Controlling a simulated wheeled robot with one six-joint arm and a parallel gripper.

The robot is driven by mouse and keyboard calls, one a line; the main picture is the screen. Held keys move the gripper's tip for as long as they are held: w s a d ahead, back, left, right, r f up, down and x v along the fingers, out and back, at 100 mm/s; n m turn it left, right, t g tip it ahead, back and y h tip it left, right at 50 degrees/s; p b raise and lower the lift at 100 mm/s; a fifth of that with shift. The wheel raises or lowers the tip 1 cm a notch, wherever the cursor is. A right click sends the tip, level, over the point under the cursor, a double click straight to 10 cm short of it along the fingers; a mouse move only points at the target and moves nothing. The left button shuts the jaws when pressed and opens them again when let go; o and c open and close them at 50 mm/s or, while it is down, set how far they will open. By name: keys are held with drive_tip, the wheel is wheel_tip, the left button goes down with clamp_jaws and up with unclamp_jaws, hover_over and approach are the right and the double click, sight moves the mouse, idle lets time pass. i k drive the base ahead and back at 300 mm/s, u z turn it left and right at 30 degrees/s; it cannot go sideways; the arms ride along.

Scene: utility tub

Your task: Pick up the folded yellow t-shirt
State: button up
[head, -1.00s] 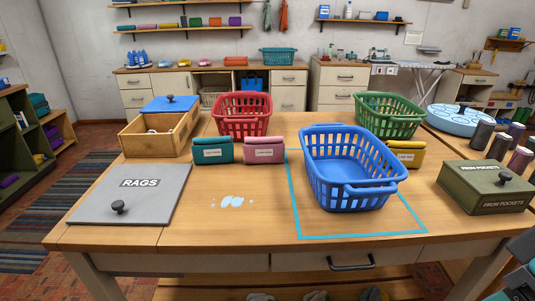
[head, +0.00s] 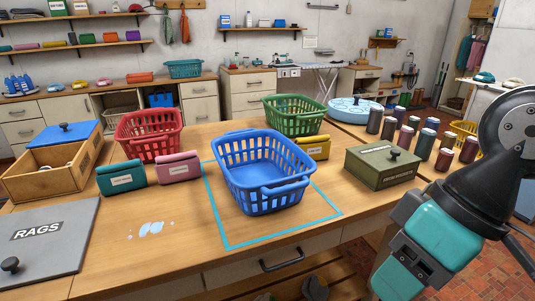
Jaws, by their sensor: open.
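The folded yellow t-shirt (head: 318,147) lies on the wooden table behind the right rear side of the blue basket (head: 262,172). It is a flat-fronted bundle with a pale label, and the basket hides its left part. My gripper (head: 408,258), teal and black, hangs at the lower right, in front of the table's right part. It is open and holds nothing that I can see; its fingertips are hard to make out. It is well apart from the yellow t-shirt.
The blue basket stands inside a cyan outline. A green basket (head: 294,115) is behind the t-shirt. A green lidded box (head: 383,166) and several dark cylinders (head: 413,123) stand to its right. Teal (head: 121,177) and pink (head: 178,168) bundles lie left, near a red basket (head: 149,135).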

sight(318, 148)
drive_tip(key=z, duration=0.45)
drive_tip(key=i, duration=1.55)
drive_tip(key=u, duration=0.8)
